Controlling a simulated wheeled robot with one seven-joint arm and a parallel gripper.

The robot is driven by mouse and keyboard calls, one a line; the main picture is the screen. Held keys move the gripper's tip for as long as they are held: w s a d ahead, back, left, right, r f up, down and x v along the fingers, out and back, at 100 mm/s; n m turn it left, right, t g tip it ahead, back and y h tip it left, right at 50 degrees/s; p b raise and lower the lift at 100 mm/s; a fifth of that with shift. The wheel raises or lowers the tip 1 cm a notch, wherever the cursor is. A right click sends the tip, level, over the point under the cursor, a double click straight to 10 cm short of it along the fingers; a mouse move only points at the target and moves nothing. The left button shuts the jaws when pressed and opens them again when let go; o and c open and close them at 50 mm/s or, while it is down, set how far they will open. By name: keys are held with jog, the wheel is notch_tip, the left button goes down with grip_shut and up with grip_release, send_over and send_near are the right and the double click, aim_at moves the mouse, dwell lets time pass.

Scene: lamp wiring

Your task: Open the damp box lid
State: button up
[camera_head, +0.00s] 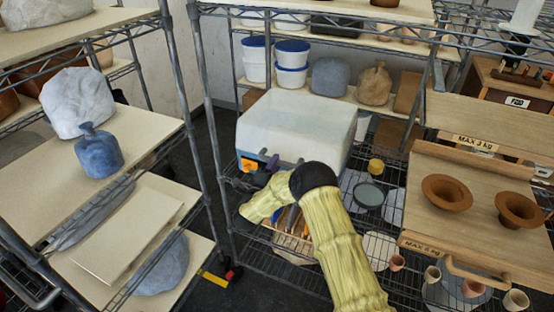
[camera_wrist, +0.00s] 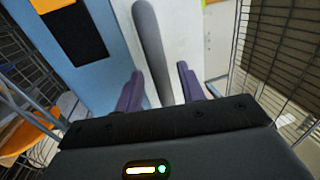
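The damp box (camera_head: 297,125) is a large pale, translucent box on the wire shelf in the middle of the head view. A yellow-orange label (camera_head: 250,166) shows low on its front left. My gripper (camera_head: 267,161) is at the box's front, with its purple fingers towards it. In the wrist view the two purple fingers (camera_wrist: 160,68) stand apart on either side of a grey rounded bar (camera_wrist: 150,40), which looks like a handle. Small gaps show between bar and fingers. The bar runs in front of a white surface beside a blue panel (camera_wrist: 105,60). My arm hides part of the box's lower front.
White tubs with blue lids (camera_head: 291,55) and wrapped lumps stand on the shelf behind. A wooden board (camera_head: 480,205) with brown bowls is at the right. Rack posts (camera_head: 205,100) rise at the left. A tray of tools (camera_head: 290,225) lies below my arm.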

jog(key=shift+x, duration=1.1)
jog(key=shift+c, duration=0.5)
grip_shut()
jog(key=shift+r, duration=0.15)
